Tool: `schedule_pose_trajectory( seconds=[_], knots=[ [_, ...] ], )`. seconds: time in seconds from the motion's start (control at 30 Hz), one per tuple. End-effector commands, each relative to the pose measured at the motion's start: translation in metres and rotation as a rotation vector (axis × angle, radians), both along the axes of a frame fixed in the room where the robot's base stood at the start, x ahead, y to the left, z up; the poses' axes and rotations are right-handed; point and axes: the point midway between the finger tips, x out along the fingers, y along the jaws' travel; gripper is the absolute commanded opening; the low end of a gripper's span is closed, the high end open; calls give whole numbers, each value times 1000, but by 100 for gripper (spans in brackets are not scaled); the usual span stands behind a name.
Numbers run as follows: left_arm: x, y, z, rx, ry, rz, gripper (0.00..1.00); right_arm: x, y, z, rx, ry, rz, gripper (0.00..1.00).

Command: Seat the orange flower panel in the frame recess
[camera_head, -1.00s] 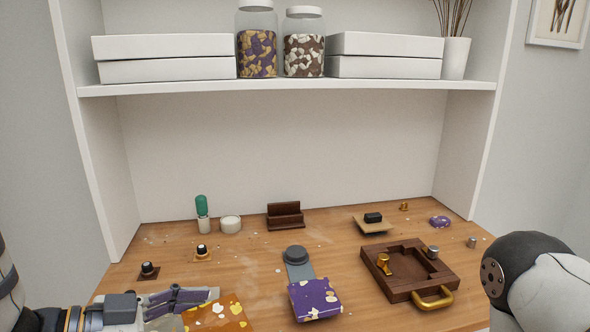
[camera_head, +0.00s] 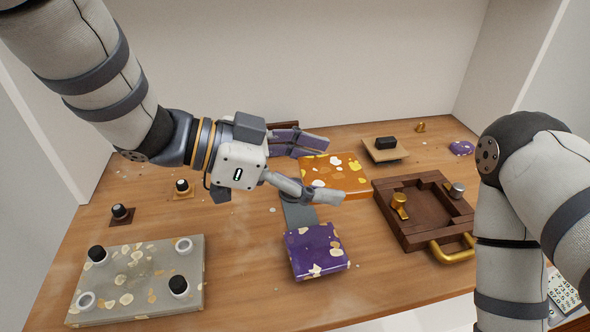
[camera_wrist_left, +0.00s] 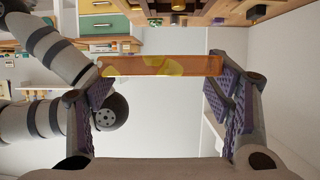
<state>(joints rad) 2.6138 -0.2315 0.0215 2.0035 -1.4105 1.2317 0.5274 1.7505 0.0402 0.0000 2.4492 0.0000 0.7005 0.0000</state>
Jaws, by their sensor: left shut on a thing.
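The orange flower panel (camera_head: 335,168), a flat amber slab with white and yellow petals, is held between the fingers of my left gripper (camera_head: 332,172). In the left wrist view the panel (camera_wrist_left: 165,66) spans edge-on between the two purple-padded fingers. The dark wooden frame (camera_head: 382,191) with a square recess and brass handle lies to the right of the panel, apart from it. A brass clamp-like piece (camera_head: 399,204) and a silver knob (camera_head: 457,190) sit on its rim. My right arm shows at the right; its gripper is out of view.
A purple petal panel (camera_head: 316,250) rests on the table at the front of a grey stand, left of the frame. A terrazzo board (camera_head: 140,283) with white rings and black knobs lies front left. A beige block with a black top (camera_head: 385,150) stands behind the frame.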

Motion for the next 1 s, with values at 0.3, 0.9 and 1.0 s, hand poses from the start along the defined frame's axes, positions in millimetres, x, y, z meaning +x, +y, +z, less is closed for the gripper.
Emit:
schedule_pose_trajectory(
  seconds=[0.3, 0.9, 1.0],
  knots=[
    [5, 1, -3, -1, 2, 0, 43, -3, 0, -2, 0, 10, 0, 40],
    [122, 48, -94, -2, 5, 0, 43, -49, 0, -46, 0, 174, 1, 40],
    [130, 51, -104, -1, 5, 0, 43, -52, 0, -49, 0, 186, 2, 40]
  ],
)
